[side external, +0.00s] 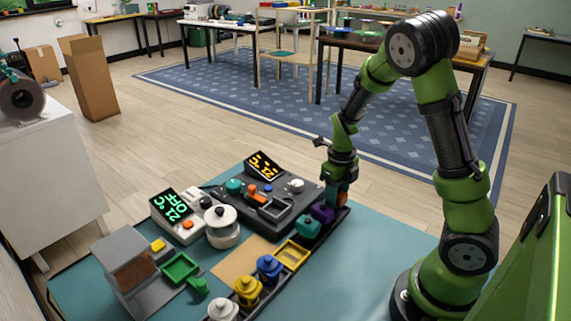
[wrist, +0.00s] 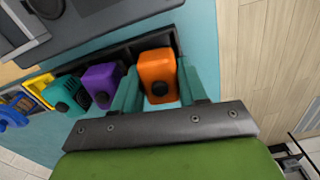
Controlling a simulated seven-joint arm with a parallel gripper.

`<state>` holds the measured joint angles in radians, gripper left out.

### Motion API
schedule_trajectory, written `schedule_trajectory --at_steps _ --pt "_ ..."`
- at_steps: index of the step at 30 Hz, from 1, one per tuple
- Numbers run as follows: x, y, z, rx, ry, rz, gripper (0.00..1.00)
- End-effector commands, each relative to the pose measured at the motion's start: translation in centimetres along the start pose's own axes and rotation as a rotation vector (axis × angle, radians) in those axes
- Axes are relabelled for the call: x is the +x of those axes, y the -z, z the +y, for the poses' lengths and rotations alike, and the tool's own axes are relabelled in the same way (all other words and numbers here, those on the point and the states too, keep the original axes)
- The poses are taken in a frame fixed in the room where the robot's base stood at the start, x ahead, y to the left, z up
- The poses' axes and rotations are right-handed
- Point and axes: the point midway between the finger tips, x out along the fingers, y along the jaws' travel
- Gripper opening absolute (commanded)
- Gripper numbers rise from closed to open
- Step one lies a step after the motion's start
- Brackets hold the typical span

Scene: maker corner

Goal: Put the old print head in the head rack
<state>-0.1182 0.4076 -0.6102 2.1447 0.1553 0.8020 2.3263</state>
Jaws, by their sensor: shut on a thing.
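An orange print head (wrist: 157,68) sits between the two teal fingers of my gripper (wrist: 159,82) in the wrist view. My gripper is shut on it. In the side view my gripper (side external: 341,186) points down at the far right end of the dark head rack (side external: 326,235), and a bit of orange (side external: 342,199) shows below it. The head is at the rack's end slot; whether it rests on the bottom is hidden. A purple head (wrist: 101,84) and a teal head (wrist: 69,94) stand in the rack beside it.
A yellow tray (side external: 292,255), a blue pot (side external: 269,269) and a yellow pot (side external: 247,291) line up nearer the camera. The teal mat (side external: 385,245) is clear right of the rack.

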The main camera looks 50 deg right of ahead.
Motion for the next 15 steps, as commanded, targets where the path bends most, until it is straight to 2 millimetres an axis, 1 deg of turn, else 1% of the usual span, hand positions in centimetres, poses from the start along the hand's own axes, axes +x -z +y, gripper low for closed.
schedule_trajectory --at_steps 15 --pt "0.98 0.0 0.01 0.0 0.0 0.0 0.08"
